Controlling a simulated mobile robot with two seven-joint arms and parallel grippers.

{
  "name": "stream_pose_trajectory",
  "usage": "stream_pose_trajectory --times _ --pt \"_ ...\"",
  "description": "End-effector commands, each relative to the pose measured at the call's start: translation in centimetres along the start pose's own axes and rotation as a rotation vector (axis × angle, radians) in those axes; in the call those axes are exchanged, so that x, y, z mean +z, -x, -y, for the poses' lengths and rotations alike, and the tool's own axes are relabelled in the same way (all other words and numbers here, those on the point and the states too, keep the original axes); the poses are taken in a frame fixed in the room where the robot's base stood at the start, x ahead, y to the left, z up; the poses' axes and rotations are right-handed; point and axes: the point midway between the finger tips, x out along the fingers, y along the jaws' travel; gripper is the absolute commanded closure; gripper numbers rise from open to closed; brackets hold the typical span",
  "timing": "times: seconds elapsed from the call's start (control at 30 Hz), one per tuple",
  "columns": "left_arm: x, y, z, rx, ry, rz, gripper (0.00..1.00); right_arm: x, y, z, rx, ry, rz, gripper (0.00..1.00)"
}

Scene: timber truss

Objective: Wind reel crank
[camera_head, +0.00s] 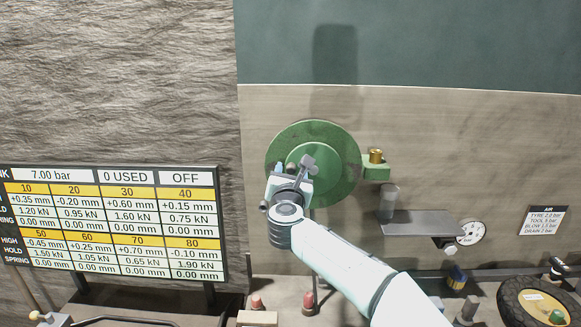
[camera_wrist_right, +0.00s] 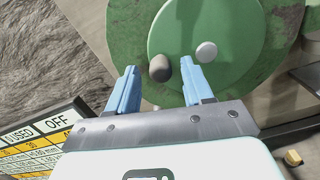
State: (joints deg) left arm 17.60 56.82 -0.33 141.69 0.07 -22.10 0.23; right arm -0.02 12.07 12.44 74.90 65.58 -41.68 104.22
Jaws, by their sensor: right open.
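The green round reel (camera_head: 335,150) is mounted on the wall, and it fills the upper part of the right wrist view (camera_wrist_right: 275,25). In that view its face carries a dark grey-brown knob (camera_wrist_right: 159,68) and a pale round button (camera_wrist_right: 206,52). My right gripper (camera_head: 285,168) is in front of the reel's left part and hides some of it. Its blue fingers (camera_wrist_right: 157,76) are open, with the dark knob showing between their tips; contact cannot be told. The crank arm cannot be made out clearly. My left gripper is not in view.
A number board (camera_head: 110,225) stands at the left. A brass fitting (camera_head: 376,156) sits at the reel's right edge. A grey shelf (camera_head: 425,223) and a gauge (camera_head: 470,233) are further right. A wheel (camera_head: 510,298) and red-topped items stand low in front.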

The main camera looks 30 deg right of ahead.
Motion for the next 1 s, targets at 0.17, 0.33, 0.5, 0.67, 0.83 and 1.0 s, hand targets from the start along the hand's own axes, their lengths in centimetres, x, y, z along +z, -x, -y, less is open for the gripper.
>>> stream_pose_trajectory --times 0.17,0.33,0.5,0.67,0.83,1.0 --pt "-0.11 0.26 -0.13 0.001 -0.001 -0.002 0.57 -0.05 -0.58 0.02 0.000 0.000 0.000 0.49" --pt "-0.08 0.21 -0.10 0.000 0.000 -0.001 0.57 -0.10 -0.55 0.03 0.000 0.000 0.000 0.49" --pt "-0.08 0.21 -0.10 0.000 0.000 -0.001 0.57 -0.09 -0.53 0.02 0.000 0.000 0.000 0.98" --pt "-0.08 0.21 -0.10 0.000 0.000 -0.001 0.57 -0.08 -0.53 0.03 0.000 -0.001 0.000 1.00" --pt "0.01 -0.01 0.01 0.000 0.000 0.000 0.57 -0.01 -0.52 0.04 0.000 -0.020 0.000 1.00" --pt "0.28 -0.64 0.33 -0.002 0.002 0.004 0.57 0.29 -0.50 0.10 0.000 -0.084 0.000 1.00"
